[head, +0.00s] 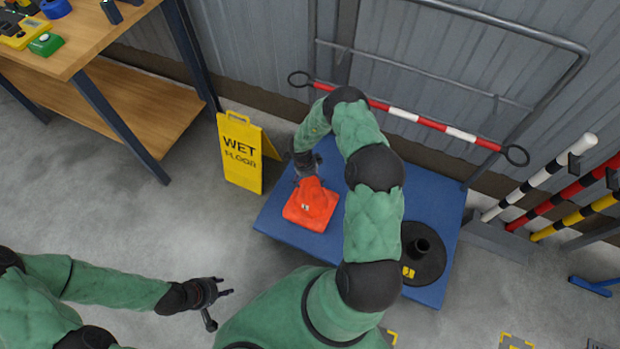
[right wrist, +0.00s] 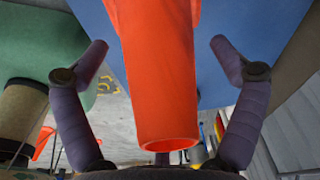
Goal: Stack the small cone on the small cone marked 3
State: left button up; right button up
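An orange-red cone (head: 311,205) stands on the blue platform (head: 283,225), with a small light mark low on its side that is too small to read. My right gripper (head: 307,170) is at the cone's top. In the right wrist view the cone (right wrist: 158,75) sits between the two spread fingers (right wrist: 158,48), with a gap on each side. A second orange shape, perhaps a cone (right wrist: 42,141), shows small at the left of that view. My left gripper (head: 222,307) is open and empty above the floor.
A black round base with a short post (head: 424,255) lies on the platform's right side. A yellow wet floor sign (head: 240,155) stands left of the platform. A workbench (head: 100,30) is at upper left, striped poles (head: 560,185) at right. A metal rail rises behind the platform.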

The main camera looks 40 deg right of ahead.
jog(key=r, duration=0.4)
jog(key=a+r, duration=0.1)
jog(key=r, duration=0.3)
jog(key=w+r, duration=0.1)
jog(key=r, duration=0.2)
jog(key=shift+w+a+r, duration=0.1)
jog(key=shift+a+r, duration=0.1)
jog(key=shift+r, duration=0.2)
jog(key=shift+s+a+f+n+h+p, duration=0.1)
jog(key=shift+s+a+n+h+p, duration=0.15)
jog(key=shift+n, duration=0.35)
jog(key=shift+s+a+f+n+h+p, duration=0.15)
jog(key=shift+s+n, duration=0.2)
jog(key=shift+n, duration=0.25)
jog(key=s+a+r+n+y+p, duration=0.1)
jog(key=s+a+n+y, duration=0.1)
jog(key=s+a+n, duration=0.4)
jog(key=s+a+r+n+t+y+p, duration=0.1)
jog(key=s+a+n+y+p, duration=0.1)
jog(key=s+a+n, duration=0.3)
jog(key=s+a+r+n+y+p, duration=0.1)
jog(key=s+a+n+y, duration=0.1)
jog(key=s+a+n, duration=0.4)
jog(key=a+n, duration=0.4)
jog(key=a, duration=0.5)
jog(key=shift+s+a+r+t, duration=0.15)
jog(key=shift+s+t, duration=0.15)
jog(key=shift+s, duration=0.05)
